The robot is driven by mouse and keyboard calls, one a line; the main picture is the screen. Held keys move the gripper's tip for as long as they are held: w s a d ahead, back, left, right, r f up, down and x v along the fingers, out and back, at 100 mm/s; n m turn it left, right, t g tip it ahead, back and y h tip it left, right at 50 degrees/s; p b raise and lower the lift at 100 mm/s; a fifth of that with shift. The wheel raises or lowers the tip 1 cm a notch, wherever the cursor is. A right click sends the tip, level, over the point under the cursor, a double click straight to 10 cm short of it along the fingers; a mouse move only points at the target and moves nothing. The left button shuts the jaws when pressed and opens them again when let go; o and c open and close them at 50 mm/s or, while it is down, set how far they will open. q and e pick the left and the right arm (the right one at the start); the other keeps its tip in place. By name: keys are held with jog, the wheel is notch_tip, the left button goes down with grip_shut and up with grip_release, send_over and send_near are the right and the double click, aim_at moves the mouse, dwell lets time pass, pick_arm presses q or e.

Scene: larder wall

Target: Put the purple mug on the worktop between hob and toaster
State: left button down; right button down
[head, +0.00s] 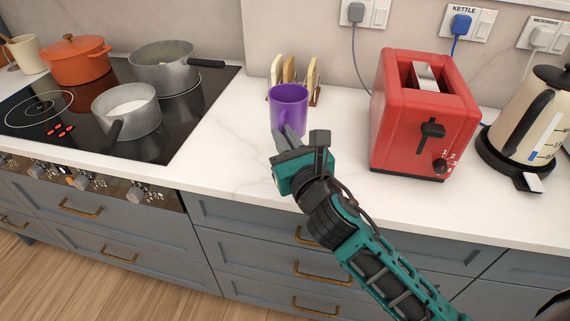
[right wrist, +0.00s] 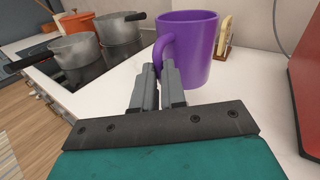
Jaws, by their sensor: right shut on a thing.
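The purple mug (head: 289,108) is upright over the white worktop (head: 235,150), between the hob (head: 85,110) and the red toaster (head: 425,115). Its base is at or very near the worktop; I cannot tell whether it touches. My right gripper (head: 288,137) comes from the front and is shut on the mug's handle. In the right wrist view the purple mug (right wrist: 200,45) is just beyond the fingers (right wrist: 160,80), with its handle between the fingertips. My left gripper is not in view.
A toast rack (head: 312,85) with slices stands close behind the mug. Grey saucepans (head: 127,108) and an orange pot (head: 75,60) stand on the hob. A cream kettle (head: 530,115) is right of the toaster. Worktop is clear on both sides of the mug.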

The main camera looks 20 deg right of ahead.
jog(key=shift+f+b, duration=1.2)
jog(key=shift+f, duration=1.8)
jog(key=shift+f, duration=0.15)
jog(key=c, duration=1.2)
grip_release()
